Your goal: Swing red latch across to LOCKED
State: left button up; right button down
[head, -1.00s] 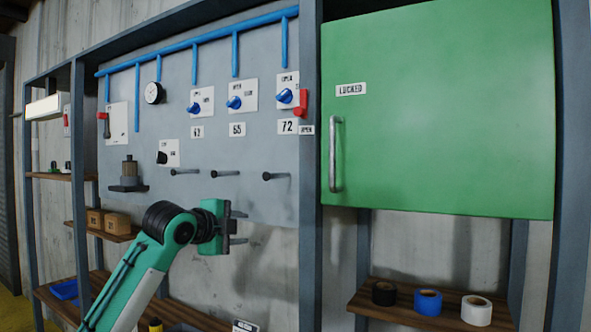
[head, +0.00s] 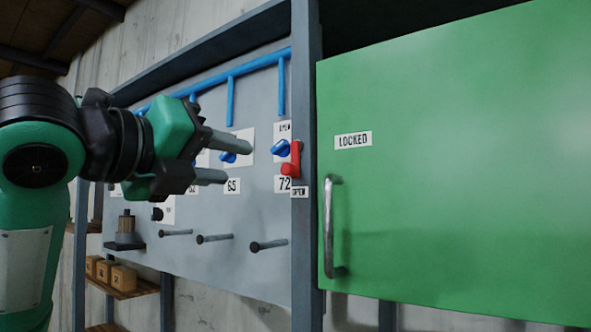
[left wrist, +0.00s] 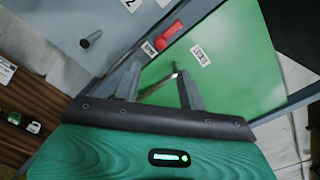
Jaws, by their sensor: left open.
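The red latch (head: 295,155) sits at the grey post's left edge, upright, just above the small OPEN label (head: 300,192). The LOCKED label (head: 353,140) is on the green door (head: 450,170), right of the latch. My left gripper (head: 239,160) is open and empty, its two fingers pointing right toward the latch, apart from it in the picture. In the left wrist view, the red latch (left wrist: 171,36), the OPEN label (left wrist: 149,47) and the LOCKED label (left wrist: 200,55) show beyond the open fingers. My right gripper is out of view.
A metal door handle (head: 332,225) stands out from the green door below the LOCKED label. Blue knobs (head: 281,148) and several dark pegs (head: 268,246) stick out of the grey panel left of the post. Wooden blocks (head: 122,277) sit on a shelf at lower left.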

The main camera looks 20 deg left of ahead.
aim_at(285, 169)
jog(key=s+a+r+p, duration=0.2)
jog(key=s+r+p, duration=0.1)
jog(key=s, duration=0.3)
pick_arm(q)
jog(key=p+x, duration=0.1)
jog(key=x, duration=0.7)
jog(key=shift+w+d+r, duration=0.15)
jog(key=p+x, duration=0.1)
jog(key=x, duration=0.1)
jog(key=shift+w, duration=0.3)
jog(key=shift+w+d+p, duration=0.1)
jog(key=shift+w+p, duration=0.1)
jog(key=shift+p, duration=0.2)
jog(key=shift+w, duration=0.2)
jog(key=shift+w+d, duration=0.15)
jog(key=shift+w, duration=0.2)
jog(key=shift+s+d, duration=0.1)
jog(key=shift+s, duration=0.1)
grip_shut()
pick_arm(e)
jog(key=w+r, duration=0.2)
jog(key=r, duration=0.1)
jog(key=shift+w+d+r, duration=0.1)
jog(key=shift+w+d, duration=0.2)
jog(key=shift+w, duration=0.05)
